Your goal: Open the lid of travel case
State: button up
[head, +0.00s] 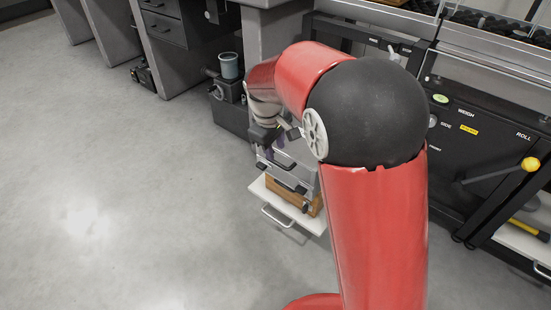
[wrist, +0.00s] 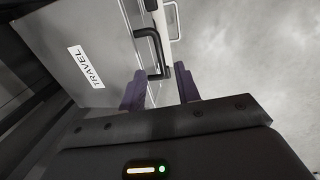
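The travel case (wrist: 110,35) is a silver-grey box with a white "TRAVEL" label (wrist: 85,66) in the wrist view. A black handle (wrist: 152,45) sticks out from its edge. My gripper (wrist: 160,85) has its two purple fingers apart. The end of the handle shows in the gap between them; I cannot tell whether they touch it. In the head view the silver case (head: 298,177) sits low beside the bench, partly hidden by my arm. My gripper (head: 267,147) is above and at the left part of it there. The lid looks closed.
A wooden box (head: 287,194) is under the case, on a white pulled-out shelf (head: 262,190) with a metal handle. A blue-grey cup (head: 229,66) stands on dark equipment behind. A black panel (head: 475,140) is at right. The grey floor (head: 130,190) at left is clear.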

aim_at(278, 163)
jog(key=f, duration=0.3)
jog(key=f+b, duration=0.1)
jog(key=f, duration=0.1)
jog(key=shift+w+d+f, duration=0.1)
jog(key=shift+w+d, duration=0.15)
jog(key=shift+w, duration=0.1)
grip_shut()
